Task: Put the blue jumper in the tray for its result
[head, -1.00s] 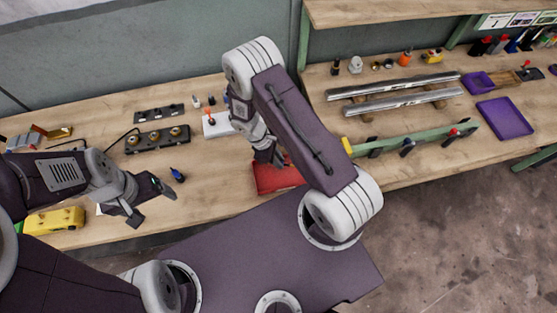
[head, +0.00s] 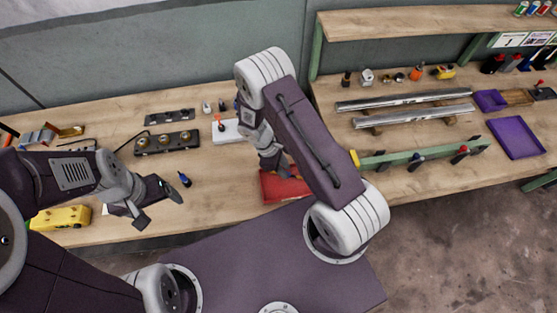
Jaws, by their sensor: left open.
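The blue jumper (head: 185,179), a small dark piece with a blue part, lies on the bench left of centre. My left gripper (head: 160,208) is open and empty, its fingers just below and left of the jumper in the picture, apart from it. A red tray (head: 284,187) sits at the bench's front edge, partly hidden by my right arm. A purple tray (head: 516,138) lies at the far right. My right gripper (head: 283,166) is over the red tray, mostly hidden by its own arm, and its jaws cannot be made out.
A black block with several round brass terminals (head: 166,143) and a white switch box (head: 228,131) stand behind the jumper. A yellow multimeter-like object (head: 62,217) lies at the left front. Metal rails (head: 412,115) and a green bar (head: 420,156) fill the right bench.

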